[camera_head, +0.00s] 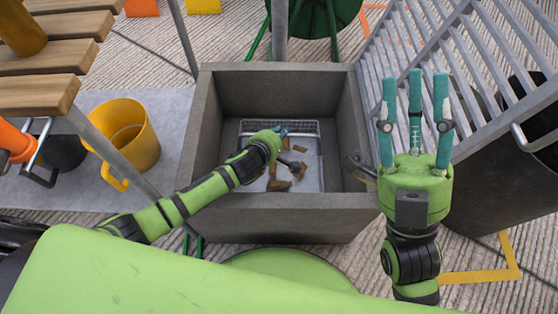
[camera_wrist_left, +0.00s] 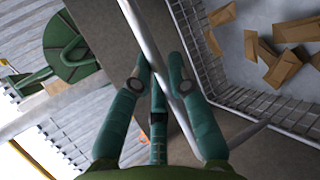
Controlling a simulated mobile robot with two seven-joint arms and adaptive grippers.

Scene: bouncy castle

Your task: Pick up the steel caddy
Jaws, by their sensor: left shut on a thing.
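The steel caddy (camera_head: 304,128) sits inside a deep grey box, with a wire mesh wall and several brown pieces in it. In the left wrist view the caddy (camera_wrist_left: 262,105) shows its mesh walls and a thin metal handle rod (camera_wrist_left: 147,36). My left gripper (camera_head: 285,131) reaches down into the box over the caddy. In the wrist view its teal fingers (camera_wrist_left: 162,75) are closed around the rod. In the head view my own arm hides part of the caddy and most of the fingers. My right gripper (camera_head: 415,85) is open and empty, fingers up, right of the box.
The grey box (camera_head: 275,218) has high walls around the caddy. A yellow bucket (camera_head: 135,150) and a wooden slatted bench (camera_head: 40,60) stand to the left. A metal railing (camera_head: 480,60) is close to my right gripper. A green round object (camera_head: 325,15) is behind.

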